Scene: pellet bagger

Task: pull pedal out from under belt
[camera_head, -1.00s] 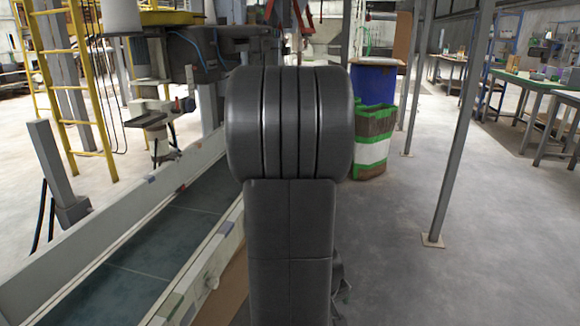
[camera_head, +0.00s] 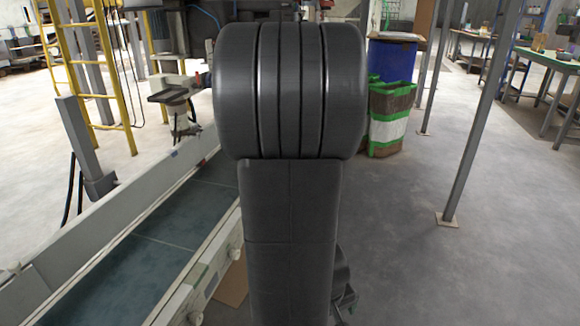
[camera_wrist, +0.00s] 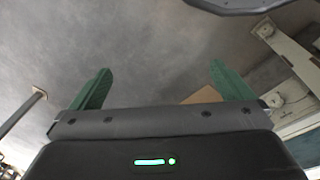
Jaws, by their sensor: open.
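The conveyor belt (camera_head: 150,245) runs diagonally along the left of the head view, dark green between pale side rails. Its pale frame (camera_wrist: 292,55) shows at the right of the wrist view. My gripper (camera_wrist: 158,68) is open and empty, its two green fingers spread wide above bare grey floor. In the head view my arm hides most of the gripper; only a small dark and green part shows low beside it. I cannot make out a pedal in either view; the floor under the belt is mostly hidden by its frame and my arm.
A brown flat piece (camera_head: 232,285) lies on the floor beside the belt frame. A steel post (camera_head: 480,130) stands on the right. A blue drum (camera_head: 391,60) and a striped sack (camera_head: 388,120) stand behind my arm. The right floor is open.

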